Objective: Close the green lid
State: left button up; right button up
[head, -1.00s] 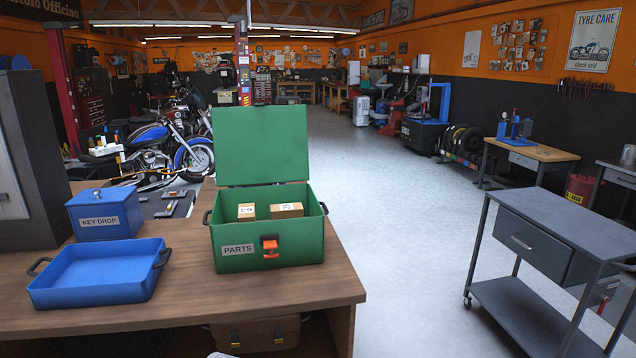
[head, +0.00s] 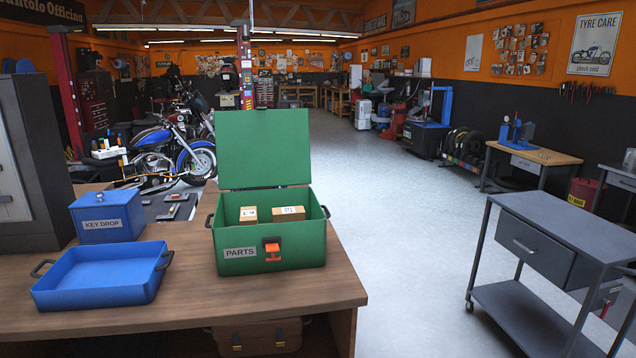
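The green lid (head: 263,148) stands upright, open, at the back edge of the green parts box (head: 308,247). The box sits near the right end of the wooden bench, with a PARTS label and an orange latch (head: 272,250) on its front. Two small cardboard boxes lie inside, a left one (head: 248,215) and a right one (head: 289,213). Dark handles stick out at the box's two sides. Neither of my grippers shows in the head view.
A blue tray (head: 60,297) and a blue key drop box (head: 106,218) stand on the bench (head: 200,320) left of the green box. A grey cabinet is at the far left. A grey cart (head: 545,254) stands to the right, with open floor between.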

aim_at(261, 147)
jog(key=i+l+u, duration=0.1)
jog(key=i+u, duration=0.2)
jog(key=i, duration=0.95)
